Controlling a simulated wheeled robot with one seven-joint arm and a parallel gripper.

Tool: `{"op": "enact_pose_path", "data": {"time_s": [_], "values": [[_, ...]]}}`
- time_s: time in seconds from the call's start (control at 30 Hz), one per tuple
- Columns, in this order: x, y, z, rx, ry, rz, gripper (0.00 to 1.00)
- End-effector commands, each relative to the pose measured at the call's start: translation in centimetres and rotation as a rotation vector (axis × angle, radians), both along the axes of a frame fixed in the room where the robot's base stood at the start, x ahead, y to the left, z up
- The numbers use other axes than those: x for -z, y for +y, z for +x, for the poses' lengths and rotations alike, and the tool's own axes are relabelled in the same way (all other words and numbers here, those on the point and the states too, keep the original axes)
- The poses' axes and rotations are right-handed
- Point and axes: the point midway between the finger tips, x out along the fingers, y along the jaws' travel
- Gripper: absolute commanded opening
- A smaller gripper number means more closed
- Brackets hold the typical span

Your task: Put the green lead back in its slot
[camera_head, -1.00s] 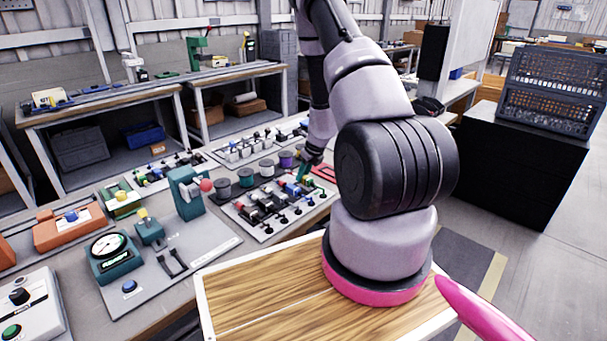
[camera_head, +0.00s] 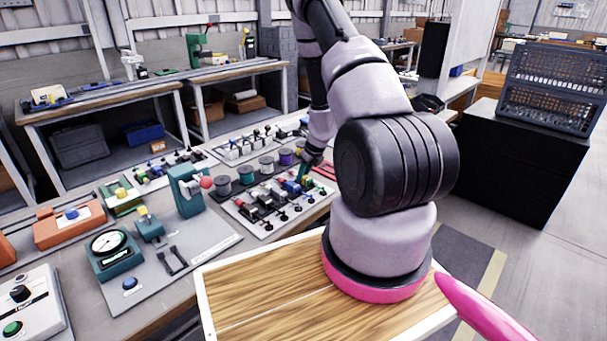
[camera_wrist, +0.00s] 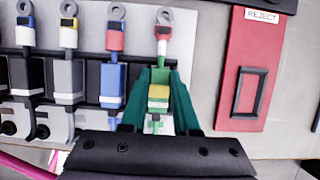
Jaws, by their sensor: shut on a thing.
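The green lead (camera_wrist: 158,76) is in the wrist view, at the right end of a row of leads. It has a green body with a yellow and white part, a red and white band and a grey ring at its top. My gripper (camera_wrist: 157,92) has green fingers shut on the lead's body. The lead stands in line with the blue lead (camera_wrist: 112,83), the grey lead (camera_wrist: 69,77) and the black lead (camera_wrist: 27,75). My gripper hides the lead's lower sides, and I cannot tell whether it is seated in a slot. In the head view my gripper (camera_head: 304,169) is over the lead board (camera_head: 267,229).
A red tray marked REJECT (camera_wrist: 261,70) lies just right of the leads. In the head view, several spools (camera_head: 266,165) stand behind the board, and a teal press (camera_head: 187,190) and a dial gauge (camera_head: 108,245) stand to its left.

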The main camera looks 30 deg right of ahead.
Motion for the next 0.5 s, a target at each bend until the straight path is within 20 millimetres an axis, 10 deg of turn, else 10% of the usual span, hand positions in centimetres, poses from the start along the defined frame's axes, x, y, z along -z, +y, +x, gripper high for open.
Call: {"op": "enact_pose_path", "data": {"time_s": [0.2,0.23,0.3,0.5], "values": [[-0.03,0.0,0.02,0.0,0.0,0.0,0.0],[-0.03,-0.01,0.01,0.0,0.0,0.0,0.4],[-0.03,-0.01,0.01,0.0,0.0,0.0,0.64],[-0.03,-0.01,0.01,0.0,0.0,0.0,0.64]]}}
